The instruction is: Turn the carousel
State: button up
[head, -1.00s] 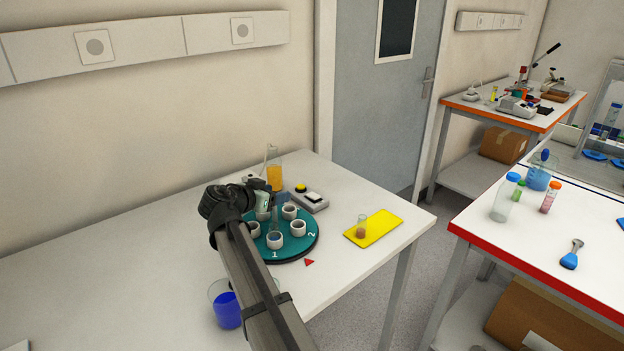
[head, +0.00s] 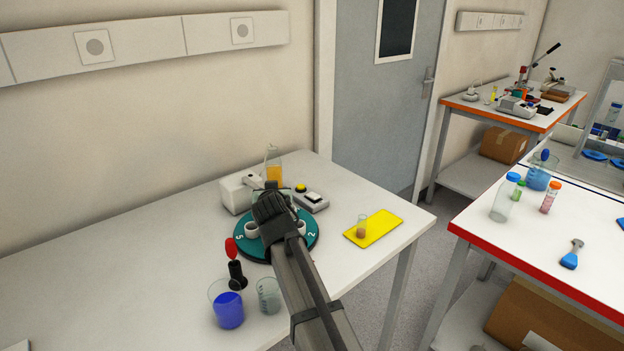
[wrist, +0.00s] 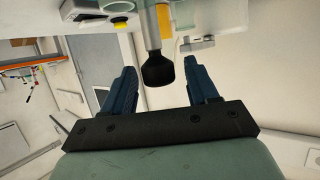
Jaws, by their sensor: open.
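The carousel (head: 247,250) is a round teal disc with white numbers on the white table. A 2 shows at its right and a 5 at its left. A white cup (head: 251,230) stands on its left side; my arm covers the middle and front. My gripper (head: 273,208) is over the disc, its fingers hidden in the head view. In the wrist view my gripper (wrist: 160,68) is open, with two dark blue fingers apart. A black knob (wrist: 157,70) on a metal post shows between them, and I cannot tell whether they touch it.
Behind the carousel are a cylinder of orange liquid (head: 274,173), a white box (head: 234,193) and a device with a yellow button (head: 301,188). A yellow mat (head: 382,226) lies right.

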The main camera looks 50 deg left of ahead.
jog(key=shift+n+g+y, duration=0.55)
jog(key=shift+n+g, duration=0.75)
jog(key=shift+g, duration=0.15)
jog(key=shift+n+g+y, duration=0.55)
jog(key=shift+n+g, duration=0.75)
jog(key=shift+g, duration=0.15)
jog(key=n+g, duration=0.4)
jog(key=shift+w+a+g, duration=0.1)
jog(key=shift+w+g, duration=0.05)
jog(key=shift+g, duration=0.25)
jog(key=n+g+h, duration=0.1)
jog(key=n+g, duration=0.3)
jog(key=shift+h, duration=0.4)
jog(key=n+g+h, duration=0.3)
jog(key=n, duration=0.1)
jog(key=shift+a+g, duration=0.1)
jog(key=shift+g, duration=0.3)
jog(key=shift+w+d+r+n+h, duration=0.1)
jog(key=shift+w+d+n+h, duration=0.1)
jog(key=shift+d+n+h, duration=0.1)
jog(key=v, duration=1)
jog(key=shift+w+d, duration=0.25)
jog(key=shift+r, duration=0.1)
